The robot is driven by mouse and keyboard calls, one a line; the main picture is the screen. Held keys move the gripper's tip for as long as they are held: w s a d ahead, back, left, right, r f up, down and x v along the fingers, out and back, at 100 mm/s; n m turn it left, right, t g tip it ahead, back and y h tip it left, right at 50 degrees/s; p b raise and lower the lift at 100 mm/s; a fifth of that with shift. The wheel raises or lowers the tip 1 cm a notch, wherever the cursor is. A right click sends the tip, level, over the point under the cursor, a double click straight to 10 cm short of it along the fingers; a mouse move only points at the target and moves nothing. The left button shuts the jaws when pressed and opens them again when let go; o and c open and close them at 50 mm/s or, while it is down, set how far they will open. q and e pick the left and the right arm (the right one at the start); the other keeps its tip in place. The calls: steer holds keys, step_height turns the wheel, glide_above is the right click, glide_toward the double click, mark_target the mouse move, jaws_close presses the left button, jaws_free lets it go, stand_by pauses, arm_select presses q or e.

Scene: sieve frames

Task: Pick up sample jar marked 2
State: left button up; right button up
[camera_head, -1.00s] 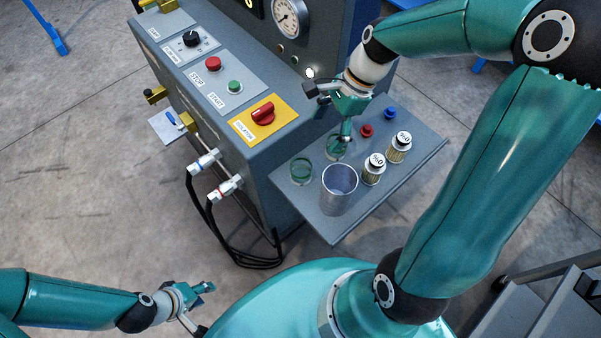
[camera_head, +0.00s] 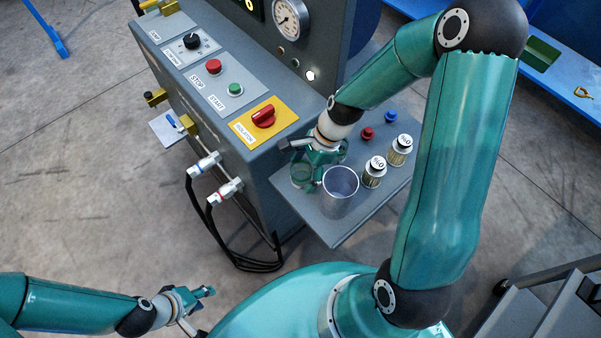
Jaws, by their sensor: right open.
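I cannot read a number 2 on either.
Two canisters with marked tops (camera_head: 373,172) (camera_head: 400,150) stand further right. A red knob (camera_head: 367,133) and a blue knob (camera_head: 390,117) are behind them. The console (camera_head: 210,85) borders the shelf's left.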

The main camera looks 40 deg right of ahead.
steer(key=shift+a+f, duration=0.15)
steer(key=shift+f, duration=0.25)
steer(key=shift+c, duration=0.3)
steer(key=c, duration=1.2)
steer(key=shift+r, duration=0.15)
